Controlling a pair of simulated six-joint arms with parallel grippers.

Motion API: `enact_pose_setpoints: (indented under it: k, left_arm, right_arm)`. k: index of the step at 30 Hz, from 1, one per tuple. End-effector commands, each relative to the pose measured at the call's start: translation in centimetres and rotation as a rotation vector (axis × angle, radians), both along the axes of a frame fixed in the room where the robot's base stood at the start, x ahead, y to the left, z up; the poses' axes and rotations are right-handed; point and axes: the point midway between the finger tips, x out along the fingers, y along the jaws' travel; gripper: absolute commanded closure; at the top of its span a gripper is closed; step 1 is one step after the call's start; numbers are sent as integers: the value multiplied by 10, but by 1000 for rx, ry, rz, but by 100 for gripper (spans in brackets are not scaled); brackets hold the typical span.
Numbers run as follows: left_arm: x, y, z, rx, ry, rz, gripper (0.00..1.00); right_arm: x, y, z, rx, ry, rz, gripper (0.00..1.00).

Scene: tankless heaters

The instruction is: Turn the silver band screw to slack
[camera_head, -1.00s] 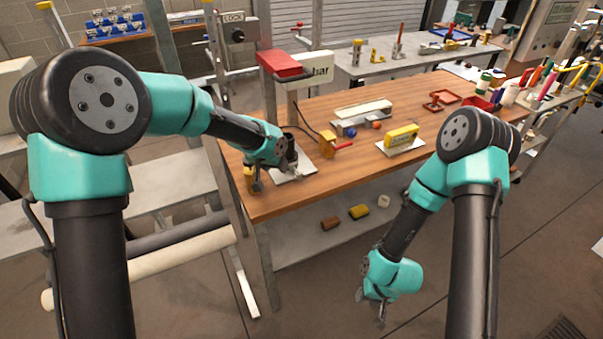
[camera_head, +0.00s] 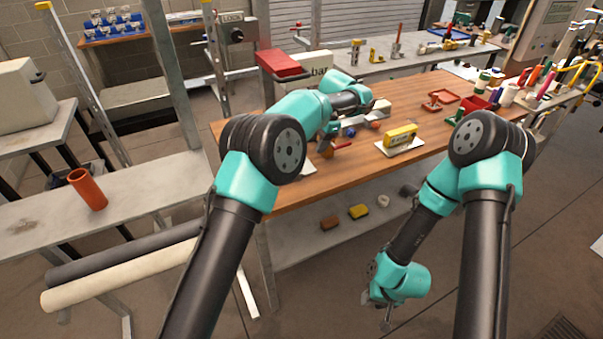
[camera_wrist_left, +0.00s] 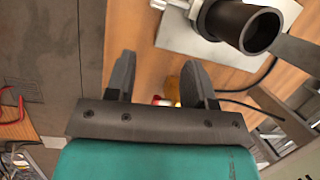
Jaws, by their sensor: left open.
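A black pipe (camera_wrist_left: 246,26) on a white plate (camera_wrist_left: 222,50) is at top right, clear of the fingers. A silver fitting (camera_wrist_left: 179,4) beside the pipe is cut off by the top edge; I cannot tell whether it is the band screw. My right gripper (camera_head: 386,318) hangs low, away from the table.
A yellow block (camera_head: 401,135) on a white plate stands on the table (camera_head: 300,195) to the right. A red box (camera_head: 278,64) is at the back left. Black cables (camera_wrist_left: 262,80) run near the pipe. Red trays (camera_head: 446,97) are farther right.

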Motion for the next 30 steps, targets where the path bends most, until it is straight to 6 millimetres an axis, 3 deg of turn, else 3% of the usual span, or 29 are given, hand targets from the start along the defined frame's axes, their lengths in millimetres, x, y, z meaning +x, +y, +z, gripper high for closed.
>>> enact_pose_setpoints:
  k: [6,11,30]
  left_arm:
    - [0,-14,36,53,91,-86,51]
    - [-1,-15,52,54,122,-119,51]
    - [-2,-11,47,55,128,-122,51]
  right_arm:
    - [0,0,0,0,0,0,61]
    - [0,0,0,0,0,0,61]
    - [0,0,0,0,0,0,61]
